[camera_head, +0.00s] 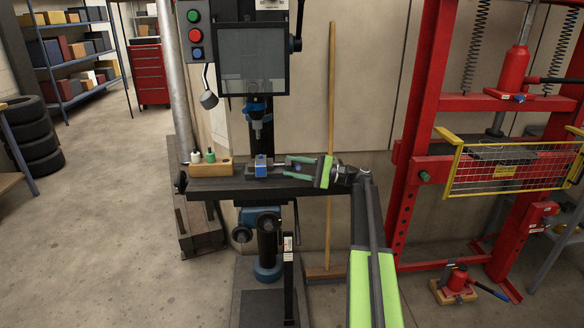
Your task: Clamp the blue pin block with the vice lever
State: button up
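The blue pin block (261,171) sits upright in the small grey vice (250,170) on the drill press table, below the drill chuck. It is too small to tell whether the jaws touch it. My gripper (287,167) reaches in from the right, just above the table and to the right of the block and vice. Its two green-grey fingers point left and are spread apart. A small dark bluish part shows between the fingers; I cannot tell whether it is the vice lever's end. The lever is not clearly visible, and my fingers may hide part of it.
A wooden holder (211,168) with small bottles stands on the left of the dark drill press table (215,185). The drill chuck (258,118) hangs above the block. A wooden pole (331,90) stands behind my gripper. A red press frame (415,130) rises at the right.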

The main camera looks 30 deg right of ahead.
jog(key=b+v, duration=0.2)
jog(key=v, duration=1.4)
jog(key=shift+s+d, duration=0.1)
jog(key=shift+d, duration=0.05)
